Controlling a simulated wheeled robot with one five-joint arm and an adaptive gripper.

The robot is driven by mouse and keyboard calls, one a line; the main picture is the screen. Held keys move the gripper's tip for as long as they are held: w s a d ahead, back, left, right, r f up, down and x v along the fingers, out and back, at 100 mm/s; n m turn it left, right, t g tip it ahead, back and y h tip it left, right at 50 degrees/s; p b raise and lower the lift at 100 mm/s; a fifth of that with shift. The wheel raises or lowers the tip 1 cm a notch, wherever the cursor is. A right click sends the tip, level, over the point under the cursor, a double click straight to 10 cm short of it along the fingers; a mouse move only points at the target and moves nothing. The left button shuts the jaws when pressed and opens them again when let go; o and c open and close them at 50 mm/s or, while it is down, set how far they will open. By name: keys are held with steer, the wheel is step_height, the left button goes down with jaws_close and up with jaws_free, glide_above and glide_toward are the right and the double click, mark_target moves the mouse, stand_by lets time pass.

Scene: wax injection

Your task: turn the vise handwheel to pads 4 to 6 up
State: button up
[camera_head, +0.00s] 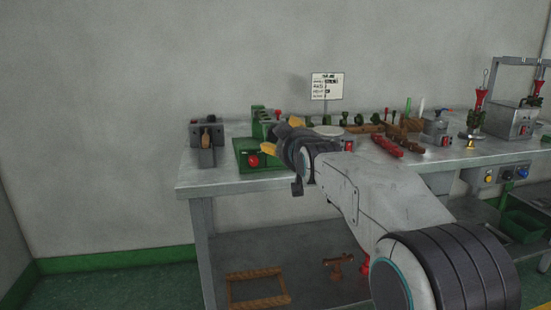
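A green device (247,146) with a red knob (253,161) on its front stands near the left end of the bench; it looks like the vise. Its right part is hidden behind my gripper, and I cannot make out the handwheel or any pad numbers. My gripper (282,136) is in front of the device's right side, with its two yellow fingertips spread apart, one low left and one high right. I see nothing held between them. Whether a finger touches the device cannot be told.
A dark grey device (206,142) stands at the bench's left end. A sign (327,86) stands behind. Red-handled tools (387,146), a small grey machine (437,128) and a red-topped press (479,110) are to the right. A wooden frame (258,288) lies on the lower shelf.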

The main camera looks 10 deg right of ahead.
steer(key=shift+w+a+f+t+b, duration=0.1)
steer(key=shift+w+f+t+b, duration=0.2)
steer(key=shift+w, duration=1.6)
steer(key=shift+w+d+f+t+b, duration=0.15)
steer(key=shift+w+t+b, duration=0.25)
steer(key=shift+w, duration=1.55)
steer(key=shift+w+a+f+t+b, duration=0.2)
steer(key=shift+w+t+b, duration=0.15)
steer(key=shift+w, duration=1.55)
steer(key=shift+c, duration=0.2)
steer(key=shift+r, duration=0.1)
steer(key=c, duration=1.1)
